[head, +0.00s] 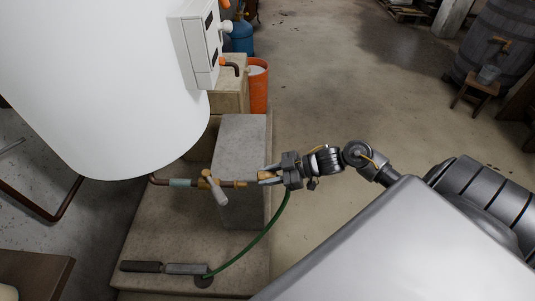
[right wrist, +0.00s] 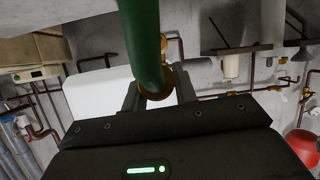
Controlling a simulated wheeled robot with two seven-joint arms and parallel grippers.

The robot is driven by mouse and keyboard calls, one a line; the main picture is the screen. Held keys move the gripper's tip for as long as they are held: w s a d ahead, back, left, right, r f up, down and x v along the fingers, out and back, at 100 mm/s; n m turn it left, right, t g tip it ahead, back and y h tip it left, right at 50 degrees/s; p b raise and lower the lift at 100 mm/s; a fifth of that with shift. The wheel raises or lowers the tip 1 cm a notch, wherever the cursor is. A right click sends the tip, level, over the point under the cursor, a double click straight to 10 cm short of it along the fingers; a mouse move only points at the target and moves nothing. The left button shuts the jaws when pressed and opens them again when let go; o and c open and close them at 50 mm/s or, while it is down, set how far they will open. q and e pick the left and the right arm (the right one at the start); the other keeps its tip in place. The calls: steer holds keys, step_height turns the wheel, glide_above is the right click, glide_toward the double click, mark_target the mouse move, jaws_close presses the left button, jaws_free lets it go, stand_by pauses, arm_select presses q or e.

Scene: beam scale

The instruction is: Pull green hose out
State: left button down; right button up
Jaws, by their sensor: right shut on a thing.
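The green hose (head: 252,244) runs from a dark round piece on the slab up to the fitting at my right gripper (head: 270,177). In the right wrist view the hose (right wrist: 141,40) is thick and close, with a brass end (right wrist: 158,88) between the fingers of my right gripper (right wrist: 158,96). The gripper is shut on the hose end, in line with the brass valve (head: 213,186) and its pale handle. Whether the hose end and the valve still touch is hard to tell. My left gripper is not in view.
A large white tank (head: 105,85) hangs at the left, with a grey control box (head: 196,45). A concrete block (head: 241,145) stands behind the valve. A file-like tool (head: 165,267) lies on the slab (head: 150,235). An orange bucket (head: 259,90) is behind; the floor at right is open.

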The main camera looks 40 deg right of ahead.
steer(key=shift+r+p, duration=1.2)
steer(key=shift+r, duration=0.2)
jaws_close()
